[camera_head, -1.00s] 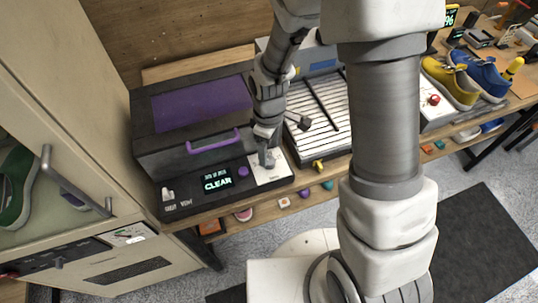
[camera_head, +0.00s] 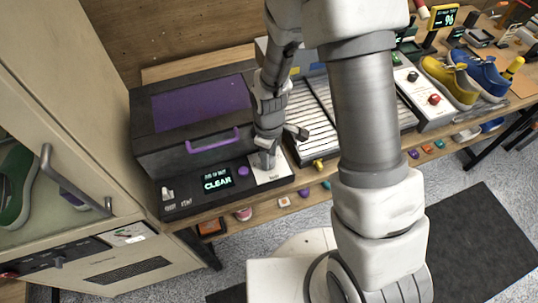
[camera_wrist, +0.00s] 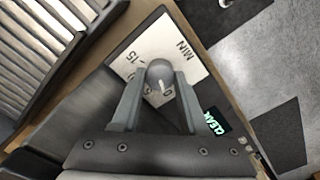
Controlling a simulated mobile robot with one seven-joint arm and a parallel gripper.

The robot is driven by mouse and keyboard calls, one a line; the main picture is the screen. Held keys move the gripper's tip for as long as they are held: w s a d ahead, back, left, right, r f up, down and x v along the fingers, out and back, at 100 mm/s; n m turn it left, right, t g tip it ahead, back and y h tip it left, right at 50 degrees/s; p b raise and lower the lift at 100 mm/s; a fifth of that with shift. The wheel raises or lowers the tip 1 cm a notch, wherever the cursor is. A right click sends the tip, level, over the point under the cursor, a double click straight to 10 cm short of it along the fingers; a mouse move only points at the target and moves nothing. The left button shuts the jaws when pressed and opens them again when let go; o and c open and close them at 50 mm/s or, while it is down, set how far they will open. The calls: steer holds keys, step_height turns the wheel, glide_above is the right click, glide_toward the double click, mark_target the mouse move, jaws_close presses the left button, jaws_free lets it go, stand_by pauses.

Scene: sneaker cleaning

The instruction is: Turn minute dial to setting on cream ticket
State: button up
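The minute dial (camera_wrist: 160,72) is a round grey knob on a white plate marked "MIN", "15" and "0". In the wrist view its pale pointer line is near the "0". My gripper (camera_wrist: 159,76) straddles the knob, with a finger on each side. It looks open, with narrow gaps beside the knob; contact is hard to tell. In the head view my gripper (camera_head: 266,158) is over the white plate (camera_head: 271,174) at the right of the black panel and mostly hides the dial. I cannot make out a cream ticket.
The panel's display (camera_head: 217,179) reads "CLEAR", beside a purple button (camera_head: 243,170). Behind is a dark box with a purple window and handle (camera_head: 213,140). A slatted white rack (camera_head: 315,135) stands to the right. A beige cabinet (camera_head: 80,90) stands close on the left.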

jaws_close()
steer(key=shift+m, duration=0.3)
steer(key=m+b, duration=0.2)
steer(key=m, duration=0.1)
steer(key=m+b, duration=0.1)
steer(key=m, duration=0.8)
steer(key=shift+m, duration=2.5)
steer(key=shift+p, duration=0.3)
